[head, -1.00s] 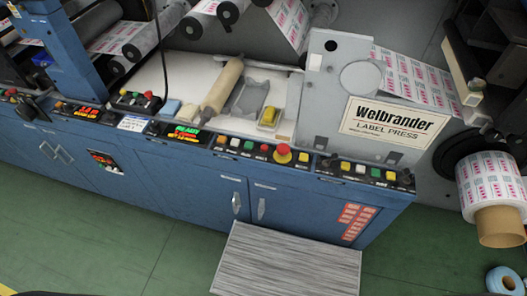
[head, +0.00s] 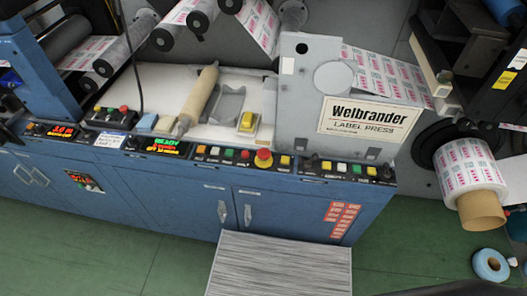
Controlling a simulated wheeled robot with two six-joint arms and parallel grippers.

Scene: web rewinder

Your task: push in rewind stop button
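The label press has a row of small control panels along its front ledge. The middle panel (head: 243,156) carries yellow, white, green and red buttons, and a large red mushroom button (head: 264,158) on a yellow base. The right panel (head: 340,168), below the "Welbrander" sign, carries yellow, green and white buttons. The button labels are too small to read, so I cannot tell which one is the rewind stop button. Neither of my grippers shows in the head view.
A label roll on a cardboard core (head: 470,178) sticks out at the right. A blue tape roll (head: 490,264) lies on the green floor. A grey ribbed platform (head: 280,265) lies before the blue cabinet doors (head: 235,207). Open floor (head: 110,250) lies at the left.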

